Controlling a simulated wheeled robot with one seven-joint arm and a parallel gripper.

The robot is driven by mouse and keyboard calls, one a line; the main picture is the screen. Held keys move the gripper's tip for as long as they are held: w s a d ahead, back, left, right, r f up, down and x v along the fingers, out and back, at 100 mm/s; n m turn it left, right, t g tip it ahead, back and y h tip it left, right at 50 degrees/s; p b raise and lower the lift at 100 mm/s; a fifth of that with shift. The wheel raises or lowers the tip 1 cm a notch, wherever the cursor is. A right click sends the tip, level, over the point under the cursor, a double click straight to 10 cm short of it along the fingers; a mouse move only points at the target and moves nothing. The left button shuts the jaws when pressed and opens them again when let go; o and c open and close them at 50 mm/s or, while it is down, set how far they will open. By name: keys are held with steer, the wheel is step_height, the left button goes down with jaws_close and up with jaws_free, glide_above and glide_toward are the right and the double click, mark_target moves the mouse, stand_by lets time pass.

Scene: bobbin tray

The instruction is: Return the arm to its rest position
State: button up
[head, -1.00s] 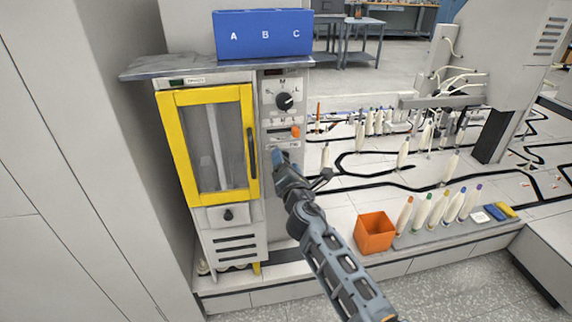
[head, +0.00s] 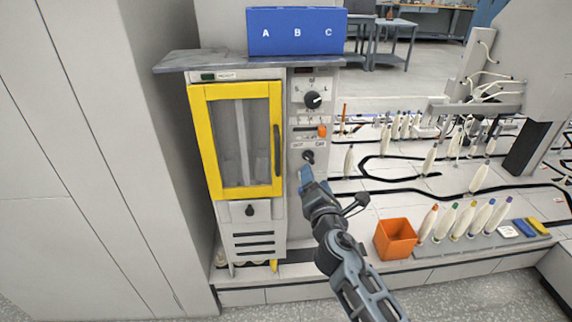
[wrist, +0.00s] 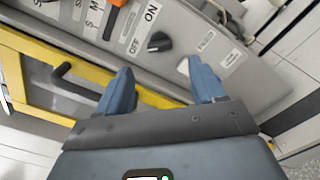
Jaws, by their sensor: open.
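My gripper (head: 306,178) is in front of the lower part of the machine's control panel (head: 297,110), just below a black knob (head: 308,157). In the wrist view my gripper (wrist: 162,88) has its two blue fingers spread apart with nothing between them. The black knob (wrist: 159,42) lies beyond the fingertips, apart from them, near the ON and OFF labels. My arm reaches up from the bottom of the head view.
A yellow-framed door (head: 236,142) with a dark handle is left of my gripper. An orange bin (head: 395,238) and several bobbins (head: 465,220) stand on a ledge at right. A blue box (head: 296,31) sits on top.

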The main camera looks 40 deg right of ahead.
steer(key=s+a+f+m+y, duration=0.35)
steer(key=s+a, duration=0.35)
steer(key=s, duration=0.4)
steer(key=s+a+f+m+y, duration=0.35)
steer(key=s+a, duration=0.45)
steer(key=s, duration=0.3)
steer(key=s+a+r+m+y, duration=0.1)
steer(key=s+a+r+m, duration=0.2)
steer(key=s+r+m, duration=0.3)
steer(key=s+a+r+m+y, duration=0.2)
steer(key=s+r+m, duration=0.4)
steer(key=s, duration=0.6)
steer(key=shift+a+r, duration=0.6)
steer(key=shift+r, duration=0.05)
steer(key=shift+c, duration=0.5)
